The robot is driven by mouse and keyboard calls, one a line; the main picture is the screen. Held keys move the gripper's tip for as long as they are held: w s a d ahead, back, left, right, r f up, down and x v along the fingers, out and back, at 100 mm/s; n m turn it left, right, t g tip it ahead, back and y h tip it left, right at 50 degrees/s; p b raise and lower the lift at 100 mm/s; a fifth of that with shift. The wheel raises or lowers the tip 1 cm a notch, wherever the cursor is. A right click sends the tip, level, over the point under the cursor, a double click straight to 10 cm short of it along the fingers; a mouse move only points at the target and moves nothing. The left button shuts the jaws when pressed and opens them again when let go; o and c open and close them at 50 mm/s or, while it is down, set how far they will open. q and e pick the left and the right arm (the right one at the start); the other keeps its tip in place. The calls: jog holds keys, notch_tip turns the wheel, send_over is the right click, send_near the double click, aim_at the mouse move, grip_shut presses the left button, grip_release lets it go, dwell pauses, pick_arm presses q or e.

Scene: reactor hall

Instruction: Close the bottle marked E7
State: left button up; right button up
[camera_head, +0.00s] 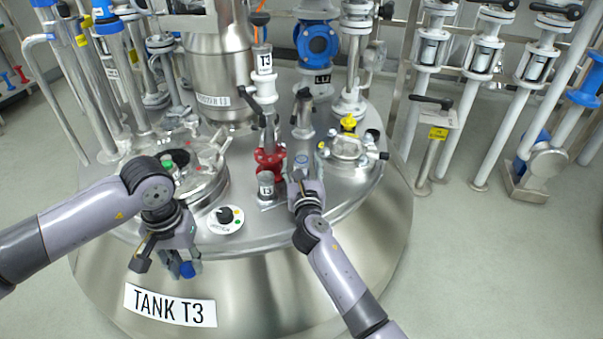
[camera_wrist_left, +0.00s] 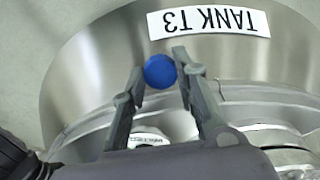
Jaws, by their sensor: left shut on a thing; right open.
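My left gripper (camera_head: 182,262) is shut on a round blue cap (camera_head: 187,270), in front of the tank's rim above the TANK T3 label. In the left wrist view the blue cap (camera_wrist_left: 160,71) sits between the two fingertips. My right gripper (camera_head: 299,172) is open over the tank top, right of the red valve. A small bluish-grey round thing (camera_head: 301,161) shows at its fingers; I cannot tell whether it is part of a bottle. I cannot read the mark E7 anywhere, and no bottle is clearly visible.
The steel tank T3 (camera_head: 340,240) carries a red valve (camera_head: 270,160), a T3-marked fitting (camera_head: 266,185), a knob panel (camera_head: 225,219), a round hatch (camera_head: 200,185) and a clamped port (camera_head: 347,148). Pipes with valves stand at both sides. Floor at the right front is clear.

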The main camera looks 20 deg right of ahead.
jog(key=shift+c, duration=0.5)
jog(key=c, duration=1.2)
